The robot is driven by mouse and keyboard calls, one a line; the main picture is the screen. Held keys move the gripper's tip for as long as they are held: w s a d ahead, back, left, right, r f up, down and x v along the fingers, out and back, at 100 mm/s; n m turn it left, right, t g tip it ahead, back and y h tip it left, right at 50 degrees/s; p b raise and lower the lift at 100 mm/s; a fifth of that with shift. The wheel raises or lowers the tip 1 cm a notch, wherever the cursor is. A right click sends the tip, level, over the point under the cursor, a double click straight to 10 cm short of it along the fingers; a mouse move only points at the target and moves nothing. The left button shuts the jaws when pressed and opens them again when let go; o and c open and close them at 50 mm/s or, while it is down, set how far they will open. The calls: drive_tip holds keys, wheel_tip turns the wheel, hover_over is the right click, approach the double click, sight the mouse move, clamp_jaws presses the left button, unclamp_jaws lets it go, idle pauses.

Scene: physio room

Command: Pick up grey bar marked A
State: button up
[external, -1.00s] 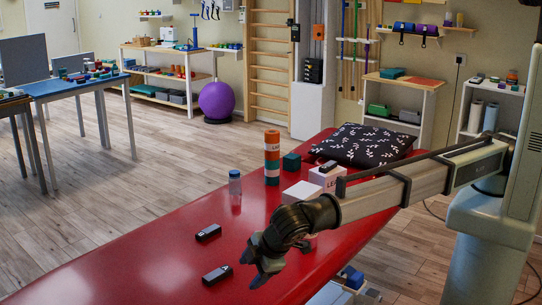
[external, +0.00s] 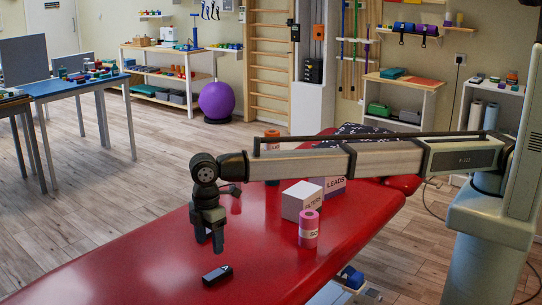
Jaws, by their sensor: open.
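A small dark grey bar (external: 217,276) lies on the red table near its front; no letter on it is readable. A second dark bar, seen farther back on the table in the earlier frame, is now hidden behind my gripper or within it. My gripper (external: 209,245) points down above the table, behind the near bar and apart from it in the picture. Its two fingers are parted, and I see nothing held between them.
On the red table (external: 130,262), right of my gripper, stand a white FILTERS box (external: 300,202), a LEADS box (external: 335,185) and a pink roll (external: 308,232). A striped cylinder (external: 272,136) and patterned pillow are partly behind my arm. The table's front left is clear.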

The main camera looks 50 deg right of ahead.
sight(212, 275)
drive_tip(key=f, duration=1)
drive_tip(key=shift+s+a+f, duration=0.15)
drive_tip(key=shift+a+f, duration=0.05)
drive_tip(key=shift+f, duration=0.1)
drive_tip(key=c, duration=1.1)
drive_tip(key=shift+c, duration=0.2)
